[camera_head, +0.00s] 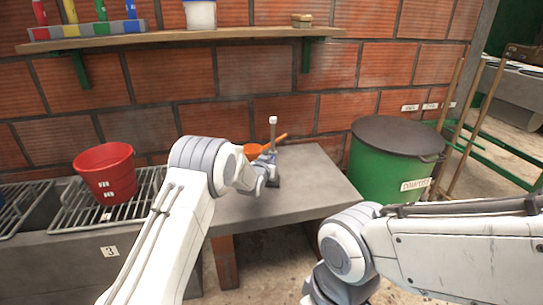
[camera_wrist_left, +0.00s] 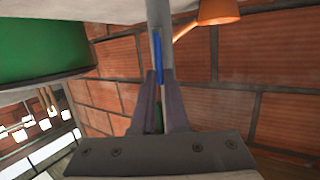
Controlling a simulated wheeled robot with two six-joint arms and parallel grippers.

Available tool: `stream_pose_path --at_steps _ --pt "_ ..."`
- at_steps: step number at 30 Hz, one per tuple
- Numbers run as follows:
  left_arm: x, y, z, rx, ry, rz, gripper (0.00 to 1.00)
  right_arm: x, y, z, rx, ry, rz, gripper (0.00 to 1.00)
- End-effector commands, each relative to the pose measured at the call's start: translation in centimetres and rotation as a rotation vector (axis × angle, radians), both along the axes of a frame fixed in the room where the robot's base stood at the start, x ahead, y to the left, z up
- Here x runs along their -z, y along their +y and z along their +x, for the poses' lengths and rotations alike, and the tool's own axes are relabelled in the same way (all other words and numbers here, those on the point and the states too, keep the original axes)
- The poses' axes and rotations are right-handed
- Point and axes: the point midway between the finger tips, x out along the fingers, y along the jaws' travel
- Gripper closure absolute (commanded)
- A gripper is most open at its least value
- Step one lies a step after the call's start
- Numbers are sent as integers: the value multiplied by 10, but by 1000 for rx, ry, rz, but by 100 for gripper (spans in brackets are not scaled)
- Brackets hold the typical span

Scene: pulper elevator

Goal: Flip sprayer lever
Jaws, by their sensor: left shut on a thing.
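A thin grey upright rod with a pale top (camera_head: 273,121), which looks like the sprayer lever, stands on the grey counter by the brick wall. My left gripper (camera_head: 268,168) is at the rod's lower part, above the counter. In the left wrist view, the fingers of my left gripper (camera_wrist_left: 164,92) close around the grey rod (camera_wrist_left: 158,20), with a narrow blue strip (camera_wrist_left: 157,58) between them. The rod's base is mostly hidden by the gripper. My right arm crosses the lower right of the head view, and its gripper is out of view.
An orange scoop-like thing (camera_head: 254,150) lies behind my left gripper; it also shows in the left wrist view (camera_wrist_left: 218,11). A red bucket (camera_head: 105,171) stands on a rack at left. A green bin (camera_head: 388,165) stands right of the counter. A wooden shelf (camera_head: 180,40) hangs above.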

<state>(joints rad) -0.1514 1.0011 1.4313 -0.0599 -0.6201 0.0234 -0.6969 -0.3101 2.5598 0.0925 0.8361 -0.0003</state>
Motion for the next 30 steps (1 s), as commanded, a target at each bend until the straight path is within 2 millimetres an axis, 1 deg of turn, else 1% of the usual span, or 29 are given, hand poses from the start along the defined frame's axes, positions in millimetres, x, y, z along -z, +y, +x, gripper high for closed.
stream_pose_path --at_steps 9,10,11,12,23,26,30 --pt "0 0 1 0 2 -1 100 0 0 0 0 0 0 46" --pt "0 0 1 0 2 -1 77 0 0 0 0 0 0 46" --pt "0 0 1 0 2 -1 66 0 0 0 0 0 0 46" --pt "0 0 1 0 2 -1 58 0 0 0 0 0 0 46" --pt "-1 0 -2 0 2 -1 58 -1 0 0 0 0 0 46" --pt "-4 2 -9 0 3 0 58 -4 0 0 0 0 0 46" --pt "-10 6 -28 -1 4 -1 58 -12 0 0 0 0 0 46"
